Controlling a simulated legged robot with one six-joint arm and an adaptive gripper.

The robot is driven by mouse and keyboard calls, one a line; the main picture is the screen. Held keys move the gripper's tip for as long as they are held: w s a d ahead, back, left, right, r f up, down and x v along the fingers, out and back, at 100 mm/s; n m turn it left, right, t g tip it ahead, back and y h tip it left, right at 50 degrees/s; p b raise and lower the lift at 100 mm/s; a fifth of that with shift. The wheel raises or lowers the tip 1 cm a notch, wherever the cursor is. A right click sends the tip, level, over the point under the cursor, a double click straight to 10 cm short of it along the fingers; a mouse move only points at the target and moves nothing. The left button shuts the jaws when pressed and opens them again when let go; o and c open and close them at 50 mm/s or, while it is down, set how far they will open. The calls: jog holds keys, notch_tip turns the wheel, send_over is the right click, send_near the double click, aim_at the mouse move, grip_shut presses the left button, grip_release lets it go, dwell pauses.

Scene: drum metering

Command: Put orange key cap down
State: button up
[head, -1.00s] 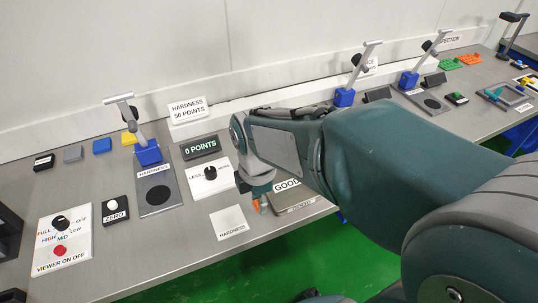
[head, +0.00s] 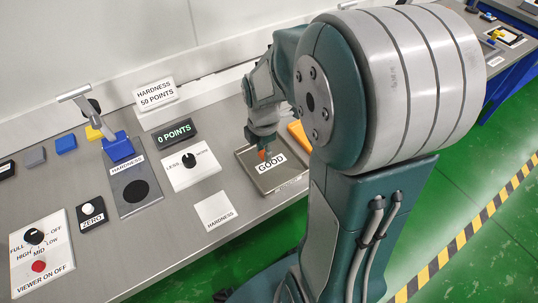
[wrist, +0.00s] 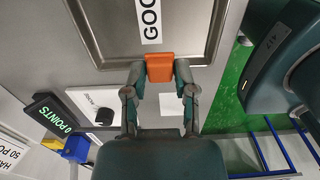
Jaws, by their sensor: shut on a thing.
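My gripper (head: 264,150) is shut on the orange key cap (wrist: 159,68), which sits between its fingertips in the wrist view. In the head view, a small part of the cap (head: 263,155) shows below the fingers. The gripper points down over the grey tray (wrist: 190,25) labelled GOOD. In the wrist view the cap overlaps the tray's near inner edge. I cannot tell whether the cap touches the tray floor. The tray (head: 246,173) lies near the front edge of the bench, partly hidden by my arm.
Another orange piece (head: 299,134) lies beyond the tray, partly hidden by my arm. The LESS/MORE knob panel (head: 190,165), 0 POINTS display (head: 175,132) and white HARDNESS card (head: 214,209) lie left of the tray. Green floor (head: 440,225) is beyond the front edge.

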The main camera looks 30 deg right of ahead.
aim_at(271, 163)
jog(key=d+f, duration=0.1)
jog(key=w+d+f, duration=0.1)
jog(key=f, duration=0.1)
jog(key=shift+d, duration=0.2)
jog(key=shift+w+d+f, duration=0.1)
jog(key=shift+f, duration=0.8)
jog(key=shift+w+d+f, duration=0.1)
jog(key=shift+f, duration=0.8)
jog(key=shift+f, duration=0.15)
jog(key=o, duration=0.7)
